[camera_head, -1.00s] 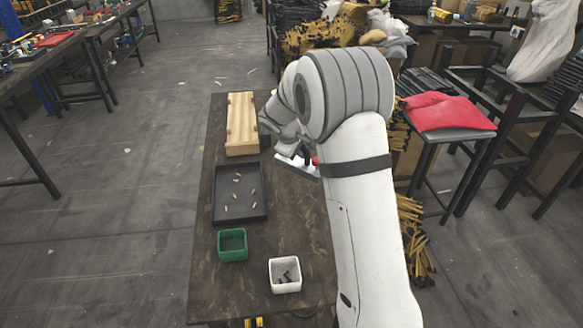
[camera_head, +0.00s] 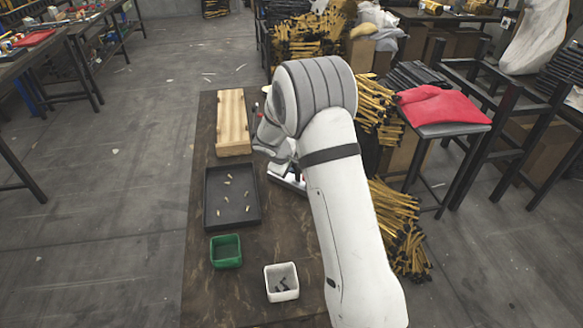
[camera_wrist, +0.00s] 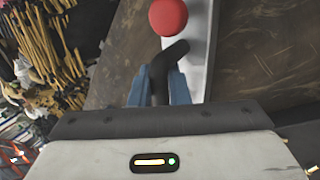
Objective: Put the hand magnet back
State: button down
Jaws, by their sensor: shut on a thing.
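In the wrist view the two blue fingers of my gripper (camera_wrist: 160,88) are shut on a dark bent handle, which I take to be the hand magnet (camera_wrist: 174,54). A round red knob (camera_wrist: 168,17) shows just beyond it; I cannot tell whether it belongs to the magnet. Both are seen against a long white piece (camera_wrist: 200,50) at the table. I cannot tell whether the magnet touches it. In the head view my arm hides the fingers and most of the magnet, over the right side of the table (camera_head: 275,235).
A wooden box (camera_head: 233,122) stands at the far left of the table. Nearer are a black tray (camera_head: 206,190) with several small brass pieces, a green bin (camera_head: 225,264) and a white bin (camera_head: 268,285) with dark pieces. A stool with red cloth (camera_head: 440,108) stands to the right.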

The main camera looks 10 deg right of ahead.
jog(key=shift+f, duration=0.1)
jog(key=c, duration=1.8)
grip_release()
jog(key=shift+f, duration=0.15)
jog(key=shift+c, duration=0.2)
jog(key=o, duration=0.5)
jog(key=shift+c, duration=0.2)
